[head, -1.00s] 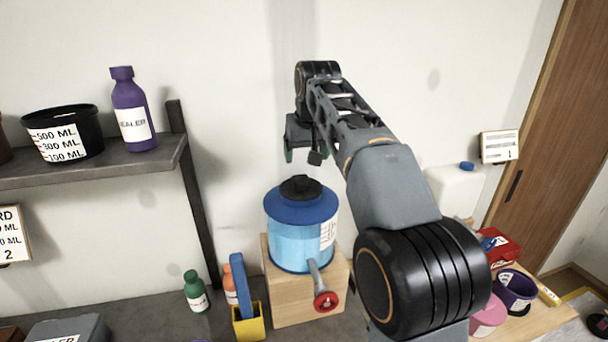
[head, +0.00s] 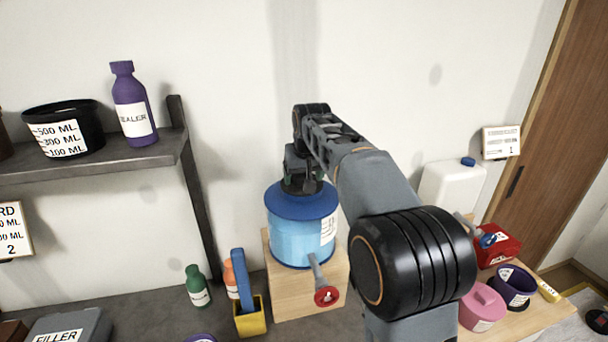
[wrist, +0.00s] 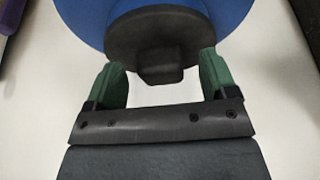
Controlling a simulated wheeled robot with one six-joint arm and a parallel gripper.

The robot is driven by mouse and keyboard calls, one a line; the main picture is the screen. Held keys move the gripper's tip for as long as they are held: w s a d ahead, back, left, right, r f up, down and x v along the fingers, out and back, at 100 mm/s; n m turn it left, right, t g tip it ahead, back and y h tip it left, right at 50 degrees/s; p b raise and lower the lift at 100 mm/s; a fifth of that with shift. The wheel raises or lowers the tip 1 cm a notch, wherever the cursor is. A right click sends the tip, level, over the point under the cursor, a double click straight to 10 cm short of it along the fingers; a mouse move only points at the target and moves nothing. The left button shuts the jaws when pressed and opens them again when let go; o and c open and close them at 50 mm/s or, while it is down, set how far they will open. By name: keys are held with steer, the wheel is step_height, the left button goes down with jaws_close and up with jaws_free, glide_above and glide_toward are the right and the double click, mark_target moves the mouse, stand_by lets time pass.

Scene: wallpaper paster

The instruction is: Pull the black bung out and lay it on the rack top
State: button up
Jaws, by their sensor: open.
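The black bung (wrist: 140,38) sits in the blue lid (wrist: 84,22) of a drum holding blue liquid (head: 300,240). In the wrist view its raised knob lies between the green fingertips of my gripper (wrist: 163,78), with a gap on each side. My gripper (head: 302,184) is open and close over the bung in the head view, hiding most of it there. I cannot tell for sure which surface is the rack top; a dark wall shelf (head: 95,171) stands at the left.
The shelf holds a black tub (head: 62,132) and a purple bottle (head: 132,105). Green (head: 196,287) and orange bottles and a yellow holder (head: 250,318) stand close by. A white canister (head: 450,190) is at right.

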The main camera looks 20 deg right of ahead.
mark_target(303, 176)
steer(key=c, duration=1.1)
steer(key=shift+r, duration=0.1)
steer(key=shift+r, duration=0.1)
steer(key=shift+r+p, duration=1.6)
steer(key=shift+p, duration=0.15)
steer(key=shift+r+p, duration=0.8)
steer(key=shift+r, duration=1.2)
